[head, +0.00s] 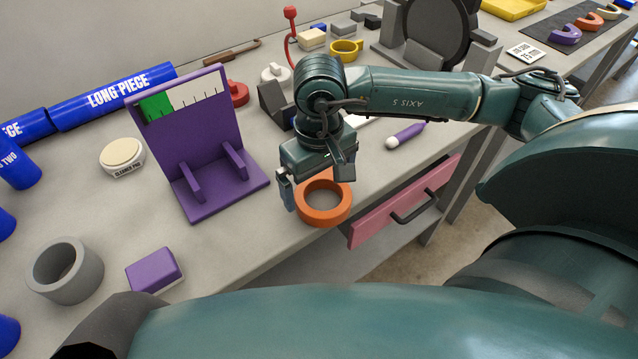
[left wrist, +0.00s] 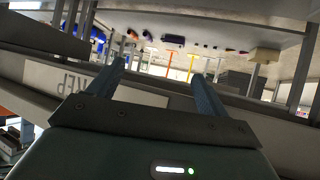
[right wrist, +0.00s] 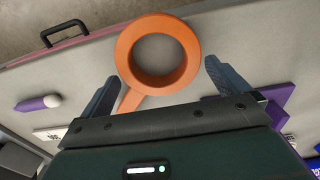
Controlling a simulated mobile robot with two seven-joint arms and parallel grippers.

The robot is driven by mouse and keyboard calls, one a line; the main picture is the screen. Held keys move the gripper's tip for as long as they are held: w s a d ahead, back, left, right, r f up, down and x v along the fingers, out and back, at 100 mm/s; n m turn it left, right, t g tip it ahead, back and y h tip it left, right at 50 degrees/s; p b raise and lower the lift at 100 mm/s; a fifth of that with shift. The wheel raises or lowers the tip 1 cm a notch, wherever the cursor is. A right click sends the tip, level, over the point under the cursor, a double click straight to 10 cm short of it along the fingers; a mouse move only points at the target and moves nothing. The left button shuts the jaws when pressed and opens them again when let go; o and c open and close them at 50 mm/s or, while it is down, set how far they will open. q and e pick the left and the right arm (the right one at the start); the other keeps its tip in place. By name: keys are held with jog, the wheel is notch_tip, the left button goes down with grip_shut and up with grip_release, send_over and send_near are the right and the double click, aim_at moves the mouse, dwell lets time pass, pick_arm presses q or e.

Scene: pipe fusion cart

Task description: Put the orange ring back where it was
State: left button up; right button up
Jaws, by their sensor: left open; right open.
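The orange ring (head: 323,217) lies flat near the front edge of the grey bench, right of the purple stand. A short orange tab runs from it toward my right gripper (head: 316,180). In the right wrist view, the ring (right wrist: 126,54) fills the space ahead of the jaws (right wrist: 162,72), with its tab between the open fingers. I cannot tell whether the fingers touch it. My left gripper (left wrist: 158,72) is open and empty in the left wrist view, low beside table frames; it does not show clearly in the head view.
A purple stand (head: 195,150) with a green and white scale stands left of the ring. A purple block (head: 153,268) and grey ring (head: 62,272) lie front left. A pink drawer (head: 405,200) sits below the edge. A purple-white marker (head: 405,136) lies right of the gripper.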

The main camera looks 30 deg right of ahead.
notch_tip(320, 180, up, 11)
jog(key=b, duration=0.1)
jog(key=shift+f, duration=0.2)
dwell(0.5)
